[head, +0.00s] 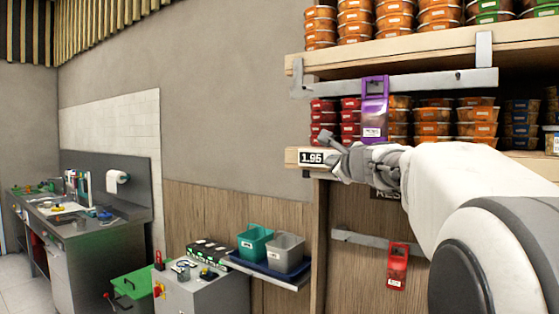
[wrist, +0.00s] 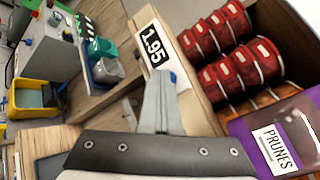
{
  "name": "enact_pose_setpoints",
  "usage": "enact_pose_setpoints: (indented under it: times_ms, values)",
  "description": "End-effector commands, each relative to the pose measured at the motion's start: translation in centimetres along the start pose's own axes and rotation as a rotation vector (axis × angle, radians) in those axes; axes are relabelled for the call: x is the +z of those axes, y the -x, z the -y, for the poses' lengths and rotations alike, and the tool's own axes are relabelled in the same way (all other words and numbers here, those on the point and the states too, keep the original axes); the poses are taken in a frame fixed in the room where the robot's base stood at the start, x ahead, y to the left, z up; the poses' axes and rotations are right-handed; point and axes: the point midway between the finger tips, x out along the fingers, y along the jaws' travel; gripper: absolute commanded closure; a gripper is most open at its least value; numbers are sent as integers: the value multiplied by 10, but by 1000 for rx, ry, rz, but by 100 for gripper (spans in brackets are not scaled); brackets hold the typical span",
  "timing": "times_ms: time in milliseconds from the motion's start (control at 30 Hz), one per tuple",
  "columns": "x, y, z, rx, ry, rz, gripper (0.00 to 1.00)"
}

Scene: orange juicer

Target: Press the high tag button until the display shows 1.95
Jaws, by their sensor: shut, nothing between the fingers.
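The high tag (head: 311,157) is a small black display on the edge of the middle shelf, and it reads 1.95. It also shows in the wrist view (wrist: 153,46), turned on its side, with 1.95 legible. My gripper (head: 328,142) is at the shelf edge just right of the tag in the head view. In the wrist view my gripper (wrist: 164,85) has its fingers together, with the tips just below the display. A small blue spot (wrist: 173,77) shows by the fingertips. I cannot tell whether the tips touch the tag or its button, which is not clearly visible.
Shelves hold stacked orange and red tubs (head: 436,114). A purple dispenser (head: 375,110) marked PRUNES hangs from a rail right of the tag. A red dispenser (head: 397,266) hangs lower. Teal (head: 254,243) and grey (head: 285,252) bins stand lower left. The wall left of the tag is clear.

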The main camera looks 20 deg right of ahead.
Motion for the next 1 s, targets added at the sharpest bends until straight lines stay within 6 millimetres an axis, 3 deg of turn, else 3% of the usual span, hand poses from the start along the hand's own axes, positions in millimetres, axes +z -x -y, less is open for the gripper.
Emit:
enact_pose_setpoints:
  times_ms: [800, 1000]
  values:
    - [8, 13, -9, -1, 0, -1, 100]
    - [18, 25, -18, -1, 1, 0, 100]
